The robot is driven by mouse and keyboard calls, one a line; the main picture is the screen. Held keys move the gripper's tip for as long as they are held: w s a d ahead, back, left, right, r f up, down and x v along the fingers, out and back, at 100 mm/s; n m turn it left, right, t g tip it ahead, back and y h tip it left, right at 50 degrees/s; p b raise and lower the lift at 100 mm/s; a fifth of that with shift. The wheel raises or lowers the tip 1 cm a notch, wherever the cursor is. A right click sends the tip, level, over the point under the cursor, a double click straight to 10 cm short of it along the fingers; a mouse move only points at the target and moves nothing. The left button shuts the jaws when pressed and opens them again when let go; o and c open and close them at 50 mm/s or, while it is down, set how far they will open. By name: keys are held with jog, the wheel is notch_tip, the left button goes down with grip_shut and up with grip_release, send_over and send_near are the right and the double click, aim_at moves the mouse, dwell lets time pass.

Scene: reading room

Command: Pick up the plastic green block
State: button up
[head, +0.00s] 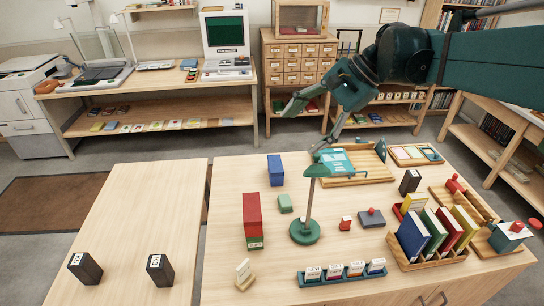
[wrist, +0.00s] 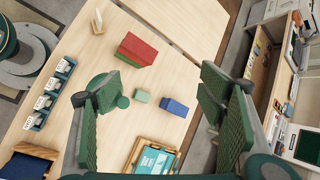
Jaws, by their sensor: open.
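A small pale green block (head: 286,203) lies on the front wooden table, between a blue block (head: 275,170) and a red block (head: 252,213). It also shows in the wrist view (wrist: 142,96), near the middle and between the jaws in the picture. My gripper (head: 302,132) is open and empty, high above the back part of the table. In the wrist view its two green-padded fingers (wrist: 155,82) are spread wide. Nothing hides the green block in the head view.
A green desk lamp (head: 304,232) stands close to the block's right. Two black blocks (head: 160,268) stand on the left table (head: 135,205).

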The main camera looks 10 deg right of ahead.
jog(key=w+d+f+m+g+y+b, duration=0.1)
jog(key=w+d+m+g+y, duration=0.2)
jog(key=w, duration=0.5)
jog(key=w+d+f+m+y, duration=0.2)
jog(key=w+d+m+y, duration=0.15)
jog(key=w, duration=0.35)
send_near(286, 200)
jog(key=shift+s+a+n, duration=0.1)
jog(key=shift+a+n, duration=0.25)
jog(key=shift+a, duration=0.15)
jog(key=shift+x, duration=1.3)
jog(key=shift+f, duration=0.1)
jog(key=shift+b+x, duration=0.6)
jog(key=shift+x, duration=2)
